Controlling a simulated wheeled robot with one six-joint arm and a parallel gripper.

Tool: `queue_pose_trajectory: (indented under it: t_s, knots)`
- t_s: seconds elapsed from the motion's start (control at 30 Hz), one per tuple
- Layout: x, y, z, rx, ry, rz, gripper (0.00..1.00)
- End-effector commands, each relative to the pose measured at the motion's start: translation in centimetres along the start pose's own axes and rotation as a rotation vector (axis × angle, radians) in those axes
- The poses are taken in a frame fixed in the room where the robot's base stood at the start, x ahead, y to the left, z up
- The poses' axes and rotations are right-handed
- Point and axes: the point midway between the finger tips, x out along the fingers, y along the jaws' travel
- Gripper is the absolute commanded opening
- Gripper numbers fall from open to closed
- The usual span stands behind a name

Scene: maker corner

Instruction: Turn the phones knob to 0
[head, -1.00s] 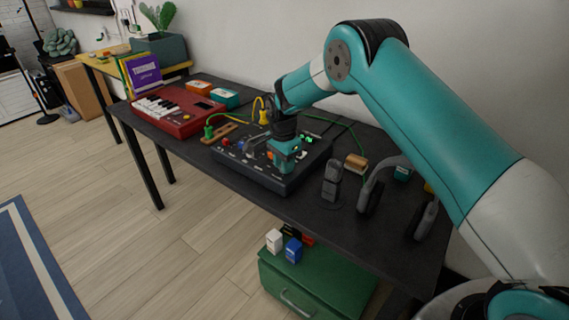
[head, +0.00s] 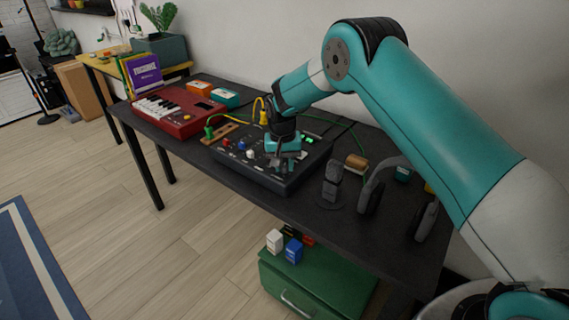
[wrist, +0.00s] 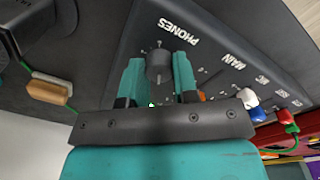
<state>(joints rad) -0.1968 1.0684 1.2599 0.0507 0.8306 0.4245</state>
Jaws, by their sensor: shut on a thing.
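The mixer (head: 255,178) is a dark box on the black table, with coloured knobs and printed labels. In the wrist view, the phones knob (wrist: 159,72) is a dark grey round knob below the white PHONES label on the mixer's panel (wrist: 215,42). My gripper (wrist: 158,62) has a teal finger on each side of this knob and is shut on it. In the head view, my gripper (head: 284,160) points down at the mixer's near right part and hides the knob. I cannot read the knob's setting clearly.
A green cabinet (head: 325,280) is below the table.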

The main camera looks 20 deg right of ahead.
Motion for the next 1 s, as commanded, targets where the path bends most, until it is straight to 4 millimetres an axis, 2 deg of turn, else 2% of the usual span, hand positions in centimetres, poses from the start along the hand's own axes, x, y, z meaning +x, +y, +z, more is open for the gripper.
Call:
queue_pose_trajectory:
  t_s: [1.0]
  knots:
    - [-0.21, -0.05, -0.05, -0.961, 0.043, 0.001, 0.04]
